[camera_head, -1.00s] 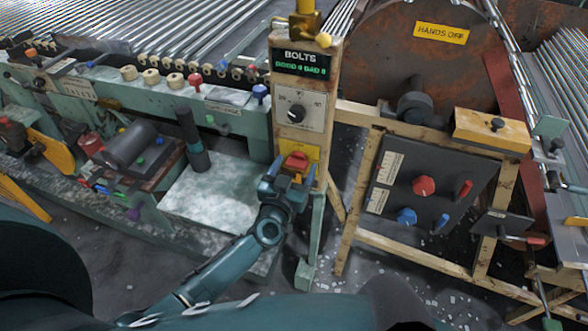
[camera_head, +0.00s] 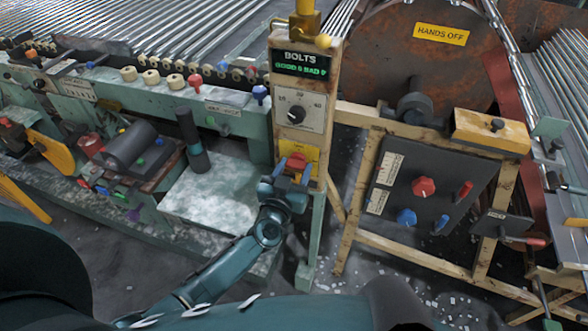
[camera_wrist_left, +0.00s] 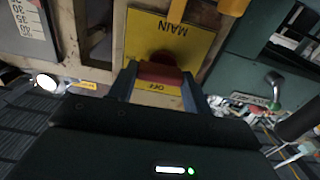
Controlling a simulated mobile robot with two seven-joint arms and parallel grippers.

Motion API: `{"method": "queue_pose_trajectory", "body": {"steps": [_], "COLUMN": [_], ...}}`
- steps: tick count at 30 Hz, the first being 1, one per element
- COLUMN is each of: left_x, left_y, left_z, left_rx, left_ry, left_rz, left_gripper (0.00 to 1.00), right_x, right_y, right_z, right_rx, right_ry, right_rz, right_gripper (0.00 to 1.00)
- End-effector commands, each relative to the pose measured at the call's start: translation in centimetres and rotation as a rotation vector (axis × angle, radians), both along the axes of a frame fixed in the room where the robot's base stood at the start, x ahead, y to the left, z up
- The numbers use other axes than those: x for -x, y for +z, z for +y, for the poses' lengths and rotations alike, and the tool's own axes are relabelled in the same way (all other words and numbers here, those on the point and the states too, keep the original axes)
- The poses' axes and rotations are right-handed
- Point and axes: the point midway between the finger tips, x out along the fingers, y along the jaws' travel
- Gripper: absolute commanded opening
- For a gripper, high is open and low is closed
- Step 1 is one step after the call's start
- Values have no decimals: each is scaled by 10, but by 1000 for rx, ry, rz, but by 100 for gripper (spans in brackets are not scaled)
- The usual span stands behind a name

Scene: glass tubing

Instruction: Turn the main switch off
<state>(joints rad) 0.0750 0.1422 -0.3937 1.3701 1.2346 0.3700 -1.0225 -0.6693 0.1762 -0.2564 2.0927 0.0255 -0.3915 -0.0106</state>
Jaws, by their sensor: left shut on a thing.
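The main switch is a red handle (camera_head: 297,160) on a yellow plate (camera_head: 312,154) low on the wooden post. In the left wrist view the red handle (camera_wrist_left: 160,73) lies between the two fingers, and the yellow plate (camera_wrist_left: 150,35) reads MAIN and OFF, upside down in that view. My left gripper (camera_head: 290,174) is at the switch, with its fingers on either side of the handle. It also shows in the left wrist view (camera_wrist_left: 160,82), shut on the red handle. The fingers hide part of the handle and plate. My right gripper does not show.
Above the switch are a dial (camera_head: 296,114) and a BOLTS display (camera_head: 301,64). To the right, a dark panel (camera_head: 440,190) carries red and blue knobs. A green bench with a pale metal plate (camera_head: 210,205) stands left of the post.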

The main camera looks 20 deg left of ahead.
Motion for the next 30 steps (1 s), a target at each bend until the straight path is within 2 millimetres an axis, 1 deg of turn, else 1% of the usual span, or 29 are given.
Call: {"method": "queue_pose_trajectory", "body": {"steps": [5,11,30], "left_x": [0,0,0], "left_y": [0,0,0], "left_z": [0,0,2], "left_rx": [69,216,822], "left_ry": [1,0,1], "left_rz": [3,9,29], "left_gripper": [26,26,26], "right_x": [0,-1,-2], "right_y": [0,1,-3], "right_z": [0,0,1], "right_rx": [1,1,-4], "right_ry": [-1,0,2], "right_rz": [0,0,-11], "right_gripper": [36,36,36]}}
